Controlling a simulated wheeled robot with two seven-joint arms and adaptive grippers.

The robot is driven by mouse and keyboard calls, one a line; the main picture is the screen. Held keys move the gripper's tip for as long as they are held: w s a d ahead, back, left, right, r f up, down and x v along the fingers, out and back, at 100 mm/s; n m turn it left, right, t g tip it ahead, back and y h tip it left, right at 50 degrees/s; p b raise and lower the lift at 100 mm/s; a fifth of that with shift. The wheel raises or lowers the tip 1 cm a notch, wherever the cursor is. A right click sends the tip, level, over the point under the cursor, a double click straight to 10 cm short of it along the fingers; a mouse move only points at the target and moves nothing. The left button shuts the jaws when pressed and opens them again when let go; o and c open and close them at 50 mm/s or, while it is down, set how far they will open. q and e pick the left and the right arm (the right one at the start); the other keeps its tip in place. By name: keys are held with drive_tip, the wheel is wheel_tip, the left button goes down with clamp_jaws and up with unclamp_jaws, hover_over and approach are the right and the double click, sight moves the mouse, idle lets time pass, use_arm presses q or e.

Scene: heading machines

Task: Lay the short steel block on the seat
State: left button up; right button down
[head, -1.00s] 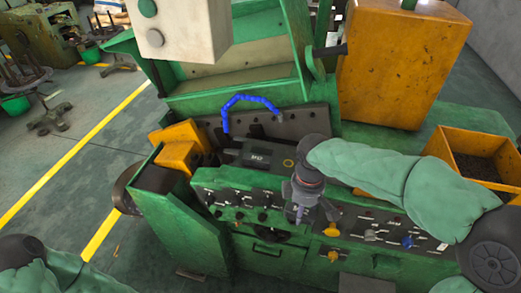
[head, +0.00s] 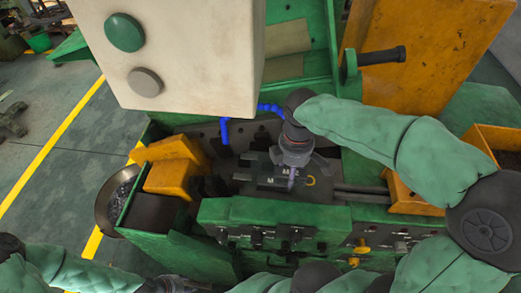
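A dark flat block with white "M" marks (head: 265,181) lies in the machine's recess, behind the green front panel. I cannot tell whether it is the short steel block or part of the seat. My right gripper (head: 291,182) points down over this block and hides part of it. Whether its fingers touch the block or hold anything is too small to tell. My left arm comes in at the bottom left, and its dark end (head: 178,286) is cut by the lower edge. Its fingers cannot be made out.
A cream control box (head: 190,60) with two buttons hangs large in front at upper left. A blue curved hose (head: 226,132) stands behind the recess. Yellow blocks (head: 172,165) and a round metal pan (head: 112,196) are at left. An orange bin (head: 490,140) is at right.

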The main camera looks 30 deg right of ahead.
drive_tip(key=shift+w, duration=0.15)
drive_tip(key=shift+d, duration=0.2)
drive_tip(key=w+d+f, duration=0.1)
drive_tip(key=w+f, duration=0.2)
drive_tip(key=w, duration=0.1)
drive_tip(key=w+d+f+p, duration=0.1)
drive_tip(key=w+f, duration=0.2)
drive_tip(key=w, duration=0.1)
drive_tip(key=w+d+f+p, duration=0.1)
drive_tip(key=w+d+f, duration=0.1)
drive_tip(key=w, duration=0.1)
drive_tip(key=shift+w+f, duration=0.55)
drive_tip(key=shift+f, duration=0.15)
wheel_tip(320, 180, down, 3)
drive_tip(key=shift+w+d+f, duration=0.1)
drive_tip(key=shift+f, duration=0.05)
use_arm(q)
drive_tip(key=shift+s+r, duration=0.25)
drive_tip(key=shift+r, duration=1)
